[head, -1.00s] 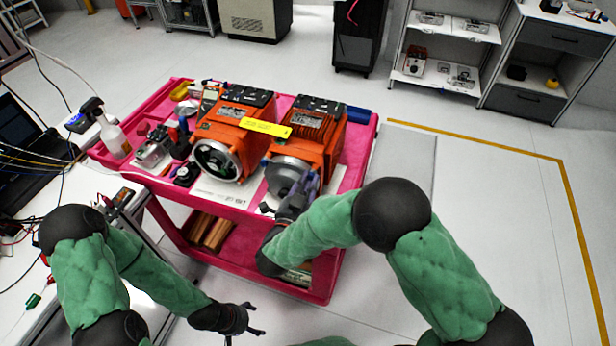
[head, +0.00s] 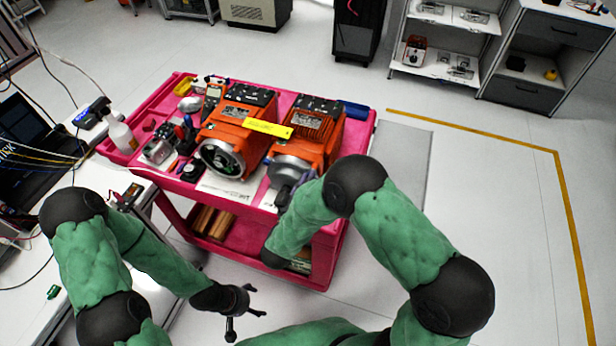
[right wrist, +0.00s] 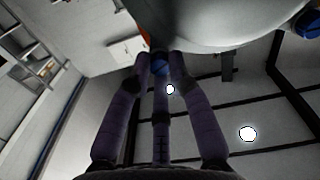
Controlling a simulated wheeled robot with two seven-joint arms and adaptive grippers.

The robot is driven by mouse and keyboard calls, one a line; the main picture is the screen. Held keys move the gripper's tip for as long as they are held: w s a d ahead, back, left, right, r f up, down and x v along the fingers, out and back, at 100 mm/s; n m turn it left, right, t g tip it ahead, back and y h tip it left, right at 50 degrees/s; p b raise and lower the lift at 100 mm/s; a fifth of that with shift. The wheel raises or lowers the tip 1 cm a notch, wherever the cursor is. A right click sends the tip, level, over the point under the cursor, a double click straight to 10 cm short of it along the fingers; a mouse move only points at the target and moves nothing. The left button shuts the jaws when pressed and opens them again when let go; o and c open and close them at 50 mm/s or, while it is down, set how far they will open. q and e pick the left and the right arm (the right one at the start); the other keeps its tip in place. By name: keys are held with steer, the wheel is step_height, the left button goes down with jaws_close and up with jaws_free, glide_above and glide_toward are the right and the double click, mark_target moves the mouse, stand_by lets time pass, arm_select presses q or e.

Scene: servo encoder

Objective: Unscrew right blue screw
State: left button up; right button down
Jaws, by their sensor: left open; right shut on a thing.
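Two orange servo motors stand side by side on a pink cart. The right motor (head: 305,135) has a round grey metal end cover (head: 287,168) facing me; the left motor (head: 238,128) shows an open round face. My right gripper (head: 287,191) is at the lower front of the grey cover and partly hidden by my arm. In the right wrist view its fingers (right wrist: 160,62) are closed around a blue screw (right wrist: 159,69), just below the cover's edge. Another blue piece (right wrist: 308,23) shows at the upper right there. My left gripper (head: 245,308) is open and empty, low in front of the cart.
A yellow label strip (head: 268,128) bridges the motors. A white bench (head: 90,235) is at left. The floor (head: 480,170) right of the cart is clear.

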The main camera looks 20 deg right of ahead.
steer(key=n+p, duration=0.4)
steer(key=n, duration=0.8)
steer(key=n+p, duration=0.5)
steer(key=n, duration=0.7)
steer(key=shift+w+r, duration=0.1)
steer(key=shift+r, duration=0.1)
stand_by(0.4)
steer(key=c, duration=1.4)
jaws_free()
steer(key=shift+w+d+f, duration=0.1)
steer(key=shift+f, duration=0.05)
steer(key=shift+n, duration=0.3)
steer(key=v, duration=1.2)
